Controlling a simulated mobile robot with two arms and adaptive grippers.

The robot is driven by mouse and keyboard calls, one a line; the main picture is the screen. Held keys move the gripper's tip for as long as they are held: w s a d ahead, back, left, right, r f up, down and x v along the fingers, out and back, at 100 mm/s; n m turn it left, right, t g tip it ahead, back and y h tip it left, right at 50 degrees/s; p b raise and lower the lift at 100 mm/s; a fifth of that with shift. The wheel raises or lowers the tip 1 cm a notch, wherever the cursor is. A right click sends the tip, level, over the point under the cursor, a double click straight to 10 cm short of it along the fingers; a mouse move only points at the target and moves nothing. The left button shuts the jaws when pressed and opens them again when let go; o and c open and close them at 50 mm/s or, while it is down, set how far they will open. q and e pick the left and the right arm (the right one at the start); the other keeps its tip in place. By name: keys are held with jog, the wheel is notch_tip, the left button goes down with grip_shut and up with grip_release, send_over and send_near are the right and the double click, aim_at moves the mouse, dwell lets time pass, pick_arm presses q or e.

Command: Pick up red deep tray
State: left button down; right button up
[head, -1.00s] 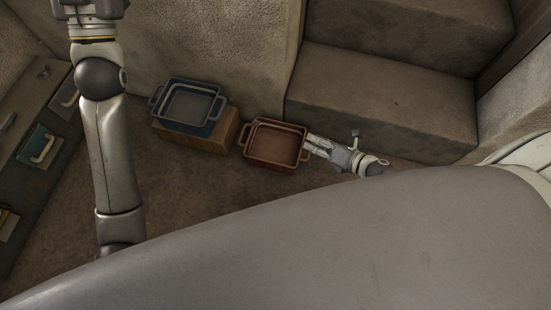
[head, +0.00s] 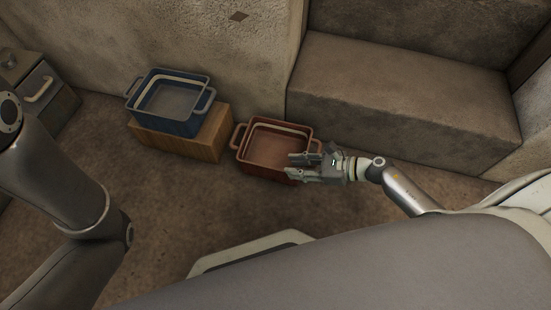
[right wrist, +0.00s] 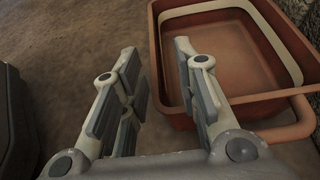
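The red deep tray (head: 272,143) sits on the floor in the head view, with a looped handle at its left and right ends. It also shows in the right wrist view (right wrist: 215,20), where its near handle lies at the right. My right gripper (head: 290,167) is open and empty beside the tray's front right corner, overlapping its edge in the head view. Its fingers (right wrist: 155,75) are spread apart in the right wrist view, with the right finger in front of the tray. I cannot tell whether it touches the tray. My left gripper is not in view.
A blue tray (head: 170,98) stands on a wooden block (head: 211,138) to the left of the red tray. A stone step (head: 400,105) rises behind and to the right. Drawers (head: 40,90) stand at the far left. The floor in front of the block is clear.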

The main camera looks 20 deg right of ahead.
aim_at(272, 168)
jog(key=x, duration=0.3)
jog(key=shift+s+f+b, duration=0.1)
jog(key=shift+b, duration=0.25)
jog(key=b+x, duration=0.2)
jog(key=x, duration=0.2)
jog(key=shift+s+a+b, duration=0.1)
jog(key=shift+a+b, duration=0.2)
jog(key=shift+b, duration=0.1)
jog(key=shift+a, duration=0.3)
grip_shut()
